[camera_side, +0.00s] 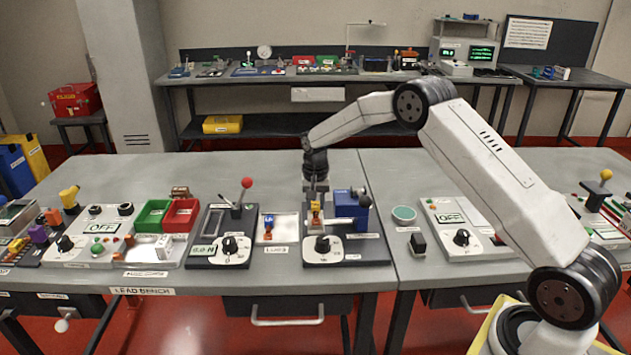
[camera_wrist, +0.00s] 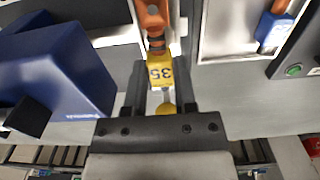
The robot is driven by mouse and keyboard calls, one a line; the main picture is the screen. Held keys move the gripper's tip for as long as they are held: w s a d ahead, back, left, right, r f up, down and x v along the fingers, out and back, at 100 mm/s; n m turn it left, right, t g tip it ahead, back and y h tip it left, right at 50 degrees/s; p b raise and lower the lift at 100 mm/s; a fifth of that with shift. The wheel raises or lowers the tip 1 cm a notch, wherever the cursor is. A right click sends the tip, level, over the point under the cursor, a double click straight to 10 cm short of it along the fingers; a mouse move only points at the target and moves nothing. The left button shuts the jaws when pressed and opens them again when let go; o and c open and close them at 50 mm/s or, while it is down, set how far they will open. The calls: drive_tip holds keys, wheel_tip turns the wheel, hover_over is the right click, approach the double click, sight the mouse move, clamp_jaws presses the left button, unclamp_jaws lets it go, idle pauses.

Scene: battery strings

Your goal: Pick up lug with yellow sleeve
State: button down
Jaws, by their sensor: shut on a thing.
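The lug with the yellow sleeve (camera_wrist: 160,72) is between my fingers in the wrist view. The sleeve is marked 35, with an orange part above it and a gold end towards the gripper body. My gripper (camera_wrist: 160,88) is shut on it. In the side view my gripper (camera_side: 315,197) points down over the left part of the machine with the blue block (camera_side: 344,206), and the lug (camera_side: 315,215) shows small below it. I cannot tell whether the lug touches the machine.
A white tray (camera_side: 288,235) left of the machine holds a blue-sleeved lug (camera_side: 268,226). The blue block (camera_wrist: 60,75) is close beside my gripper. A grey unit with a red-knobbed lever (camera_side: 246,184) stands further left. Bench space right of the machine is partly clear.

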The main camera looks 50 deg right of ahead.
sight(315, 206)
drive_tip(key=shift+r, duration=1.7)
drive_tip(key=shift+a+r, duration=0.1)
